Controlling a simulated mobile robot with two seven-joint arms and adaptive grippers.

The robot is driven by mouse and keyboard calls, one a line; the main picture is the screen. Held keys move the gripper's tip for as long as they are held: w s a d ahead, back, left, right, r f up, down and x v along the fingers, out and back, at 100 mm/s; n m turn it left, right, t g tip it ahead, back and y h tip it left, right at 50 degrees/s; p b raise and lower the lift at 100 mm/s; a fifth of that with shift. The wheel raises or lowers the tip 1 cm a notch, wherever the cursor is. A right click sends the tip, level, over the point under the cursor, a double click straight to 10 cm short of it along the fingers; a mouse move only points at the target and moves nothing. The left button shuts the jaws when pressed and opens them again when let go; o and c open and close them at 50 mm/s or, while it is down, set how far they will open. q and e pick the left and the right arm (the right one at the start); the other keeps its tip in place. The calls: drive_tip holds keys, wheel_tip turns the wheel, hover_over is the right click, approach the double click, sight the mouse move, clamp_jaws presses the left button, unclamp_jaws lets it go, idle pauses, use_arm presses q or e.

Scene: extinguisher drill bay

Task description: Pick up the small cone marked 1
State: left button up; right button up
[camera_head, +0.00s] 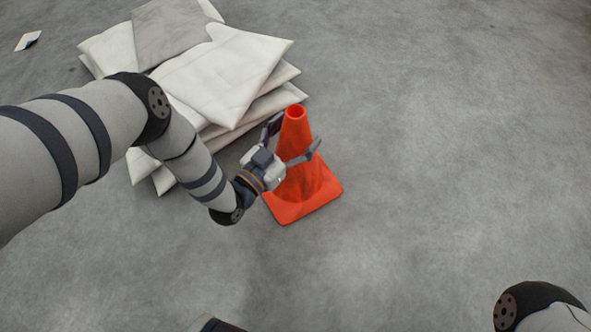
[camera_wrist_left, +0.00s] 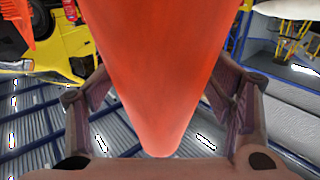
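An orange-red cone (camera_head: 296,180) stands upright on the grey floor, right of the white stack in the head view. No number shows on its visible sides. My left gripper (camera_head: 297,133) is at the cone's upper part, with one finger on each side. In the left wrist view the cone (camera_wrist_left: 155,60) fills the middle between the two spread fingers (camera_wrist_left: 158,90). Narrow gaps seem to show beside it, so the gripper looks open around the cone. My right gripper is out of view.
A stack of white padded sheets (camera_head: 215,75) lies close behind and left of the cone. A small paper (camera_head: 28,40) lies far left. Floor to the right is clear. The wrist view also shows a yellow vehicle (camera_wrist_left: 50,45) and another orange object (camera_wrist_left: 18,22).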

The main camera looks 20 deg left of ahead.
use_arm(q)
clamp_jaws()
